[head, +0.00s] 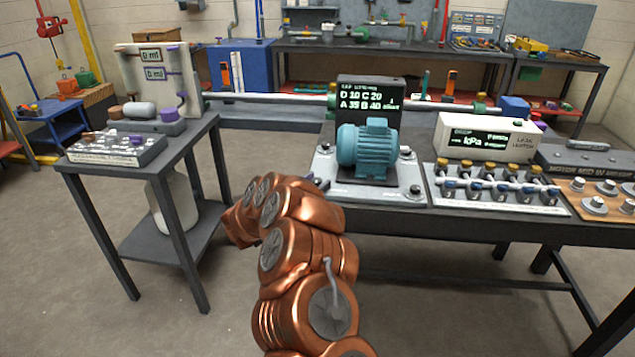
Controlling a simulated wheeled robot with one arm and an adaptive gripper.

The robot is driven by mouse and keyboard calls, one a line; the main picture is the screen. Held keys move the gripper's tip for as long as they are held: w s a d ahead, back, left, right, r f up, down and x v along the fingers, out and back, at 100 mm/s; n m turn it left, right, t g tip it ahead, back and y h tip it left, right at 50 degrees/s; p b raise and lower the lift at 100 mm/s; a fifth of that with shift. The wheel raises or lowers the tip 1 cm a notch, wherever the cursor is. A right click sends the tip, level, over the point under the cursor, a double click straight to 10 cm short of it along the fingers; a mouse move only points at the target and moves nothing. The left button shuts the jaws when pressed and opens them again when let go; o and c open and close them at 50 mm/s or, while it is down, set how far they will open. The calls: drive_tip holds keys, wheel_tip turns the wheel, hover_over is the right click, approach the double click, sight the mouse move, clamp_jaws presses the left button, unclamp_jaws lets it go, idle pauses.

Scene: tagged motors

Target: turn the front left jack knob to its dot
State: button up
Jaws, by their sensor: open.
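A teal motor (367,146) sits on a pale base plate (390,196) at the front left of the long dark bench. Small dark jack knobs stand at the plate's corners, such as the front right one (415,190). The front left jack knob (323,184) is a small dark shape at the plate's left front, close to my copper arm and partly hidden by it. Its dot is too small to make out. My arm rises from the bottom middle and bends left in front of the bench. My gripper cannot be seen; the arm's end is folded behind its links.
A dark display (370,95) stands behind the motor. Right of the plate are a valve manifold (495,187), a white leak tester (487,137) and a wooden board (600,195) with metal parts. A smaller table (190,150) stands left, with a floor gap between.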

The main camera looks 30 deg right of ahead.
drive_tip(key=v, duration=1.1)
drive_tip(key=shift+s+a, duration=0.2)
drive_tip(key=shift+a, duration=0.2)
drive_tip(key=shift+w, duration=0.1)
